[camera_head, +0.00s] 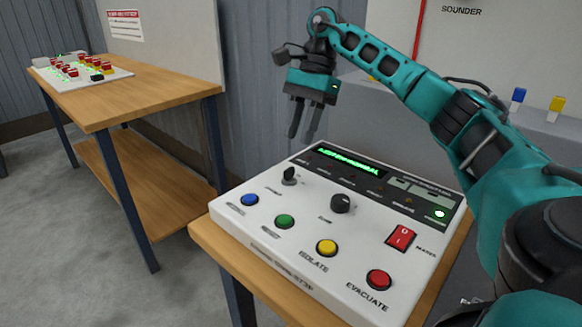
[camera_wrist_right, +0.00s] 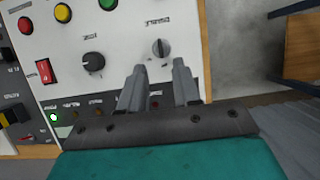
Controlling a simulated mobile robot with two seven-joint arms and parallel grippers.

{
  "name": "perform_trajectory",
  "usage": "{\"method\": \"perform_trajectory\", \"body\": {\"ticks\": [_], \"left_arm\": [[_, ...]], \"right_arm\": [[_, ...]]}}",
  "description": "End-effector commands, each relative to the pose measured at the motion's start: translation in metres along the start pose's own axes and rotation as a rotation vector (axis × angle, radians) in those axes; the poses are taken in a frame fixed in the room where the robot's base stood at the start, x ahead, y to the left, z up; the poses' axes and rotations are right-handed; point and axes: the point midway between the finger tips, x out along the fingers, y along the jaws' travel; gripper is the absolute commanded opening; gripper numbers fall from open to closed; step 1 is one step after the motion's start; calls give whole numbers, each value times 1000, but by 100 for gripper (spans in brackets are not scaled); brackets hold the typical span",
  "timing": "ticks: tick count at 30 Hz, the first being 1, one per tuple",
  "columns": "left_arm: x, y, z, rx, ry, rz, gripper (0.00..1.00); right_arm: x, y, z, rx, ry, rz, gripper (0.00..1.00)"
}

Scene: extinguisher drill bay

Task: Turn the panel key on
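The white control panel (camera_head: 240,212) lies on a wooden bench. Its key (camera_head: 289,176), a small dark piece standing in a round lock, is near the panel's far left corner. In the right wrist view the key (camera_wrist_right: 160,47) sits in a silvery round lock just beyond my fingertips. My right gripper (camera_head: 301,136) is above and behind the key in the head view, pointing down, clear of the panel. Its two grey fingers (camera_wrist_right: 160,70) are apart with nothing between them.
A black dial (camera_head: 341,203) is right of the key. Blue (camera_head: 249,200), green (camera_head: 285,222), yellow (camera_head: 326,247) and red (camera_head: 379,279) buttons line the front. A red rocker switch (camera_head: 400,237) is at right. Another wooden table (camera_head: 150,88) stands left across open floor.

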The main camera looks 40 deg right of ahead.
Motion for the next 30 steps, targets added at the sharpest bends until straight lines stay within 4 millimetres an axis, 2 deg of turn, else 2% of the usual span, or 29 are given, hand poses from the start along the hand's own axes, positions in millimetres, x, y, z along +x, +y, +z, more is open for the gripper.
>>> {"method": "perform_trajectory", "body": {"ticks": [1,6,12,23,30], "left_arm": [[2,1,-2,0,9,3,43],[4,4,-4,0,17,10,43],[5,7,-6,1,18,18,43],[5,7,-8,1,23,18,43],[6,6,-8,1,23,15,43]], "right_arm": [[14,1,-2,1,1,4,32],[45,1,-1,1,0,3,32],[66,0,0,0,-1,0,32],[72,0,0,1,-2,-1,32],[72,0,0,1,-2,-1,11]]}}
